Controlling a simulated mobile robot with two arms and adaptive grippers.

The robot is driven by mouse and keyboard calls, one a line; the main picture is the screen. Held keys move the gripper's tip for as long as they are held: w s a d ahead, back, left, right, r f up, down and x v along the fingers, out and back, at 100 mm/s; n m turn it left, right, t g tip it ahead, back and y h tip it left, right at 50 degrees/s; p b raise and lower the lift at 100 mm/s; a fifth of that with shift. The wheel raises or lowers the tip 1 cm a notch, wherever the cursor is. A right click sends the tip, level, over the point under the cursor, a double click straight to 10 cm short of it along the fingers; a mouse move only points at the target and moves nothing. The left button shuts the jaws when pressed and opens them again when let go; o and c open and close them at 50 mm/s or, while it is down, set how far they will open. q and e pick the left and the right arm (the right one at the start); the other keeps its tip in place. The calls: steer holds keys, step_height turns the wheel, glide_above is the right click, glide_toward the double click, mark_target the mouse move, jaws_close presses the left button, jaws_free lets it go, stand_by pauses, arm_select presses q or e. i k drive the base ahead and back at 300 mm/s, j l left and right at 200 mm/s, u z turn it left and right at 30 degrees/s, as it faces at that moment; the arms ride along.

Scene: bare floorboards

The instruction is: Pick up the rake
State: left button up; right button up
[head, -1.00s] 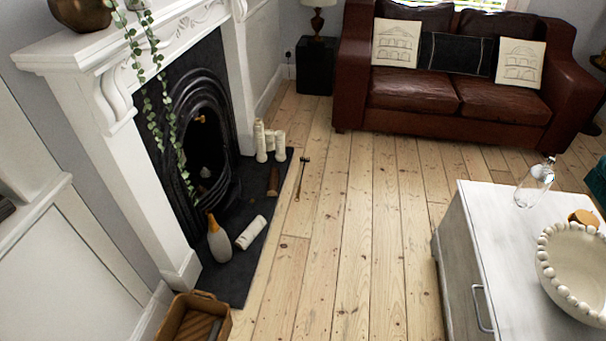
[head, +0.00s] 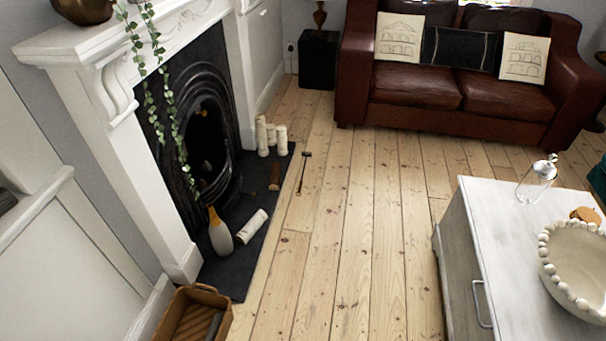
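A small thin tool with a dark head and a brownish handle, which looks like the rake (head: 303,172), lies on the floorboards just right of the hearth's far part. Its head end points away from me. It is small in the head view, so its exact shape is hard to tell. Neither of my grippers shows in the head view. Nothing is seen touching the rake.
Left, a white fireplace (head: 139,150) has a dark hearth (head: 232,268) holding candles (head: 263,137), a fallen candle (head: 252,226) and a bottle (head: 220,233). A basket (head: 190,296) stands near front. Right is a white-topped table (head: 490,225); behind, a sofa (head: 440,95). Floorboards between are clear.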

mark_target(303, 173)
steer(key=i+l+z, duration=0.2)
steer(key=i, duration=0.35)
steer(key=i+l, duration=0.15)
steer(key=i, duration=0.95)
steer(key=i+l, duration=0.15)
steer(key=i, duration=1)
